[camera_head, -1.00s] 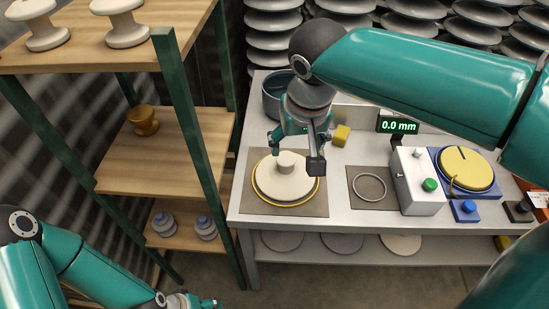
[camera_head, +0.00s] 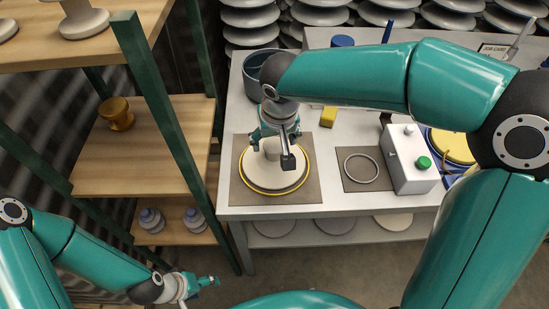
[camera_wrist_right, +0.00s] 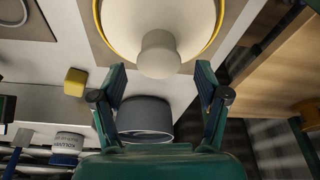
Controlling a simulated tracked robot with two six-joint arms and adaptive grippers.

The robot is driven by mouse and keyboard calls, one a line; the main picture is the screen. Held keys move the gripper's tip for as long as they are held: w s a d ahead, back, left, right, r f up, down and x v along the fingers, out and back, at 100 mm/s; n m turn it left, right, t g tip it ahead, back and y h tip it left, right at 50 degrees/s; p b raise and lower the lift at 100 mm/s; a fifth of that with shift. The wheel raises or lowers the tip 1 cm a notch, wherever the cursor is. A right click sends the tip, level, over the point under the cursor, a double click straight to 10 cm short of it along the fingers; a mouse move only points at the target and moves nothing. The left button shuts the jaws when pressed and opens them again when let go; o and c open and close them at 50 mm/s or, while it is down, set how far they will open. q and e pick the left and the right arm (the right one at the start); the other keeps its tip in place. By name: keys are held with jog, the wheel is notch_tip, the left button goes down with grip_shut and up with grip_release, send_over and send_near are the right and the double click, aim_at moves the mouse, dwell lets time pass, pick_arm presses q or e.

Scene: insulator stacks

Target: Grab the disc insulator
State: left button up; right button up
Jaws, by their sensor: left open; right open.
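The disc insulator (camera_head: 257,176) is a cream disc with a raised round knob, lying on a brown mat on the white workbench, with a yellow ring around its edge. My right gripper (camera_head: 271,145) is open just above the disc, near the knob. In the right wrist view the disc (camera_wrist_right: 190,30) is at the top, and its knob (camera_wrist_right: 159,55) lies ahead of and between the two spread fingers (camera_wrist_right: 160,80). Whether a finger touches the knob cannot be told. My left gripper (camera_head: 205,281) is open and empty at the lower left, away from the bench.
A grey ring (camera_head: 362,168) lies on a second mat. A white box with a green button (camera_head: 408,160) stands right of it. A yellow block (camera_head: 328,117) and a dark round pot (camera_head: 252,70) are behind the disc. A wooden shelf (camera_head: 140,165) stands at left.

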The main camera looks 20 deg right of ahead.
aim_at(274, 146)
jog(key=shift+x, duration=2.7)
jog(key=shift+d, duration=0.1)
jog(key=shift+s, duration=0.1)
grip_shut()
jog(key=shift+r, duration=0.1)
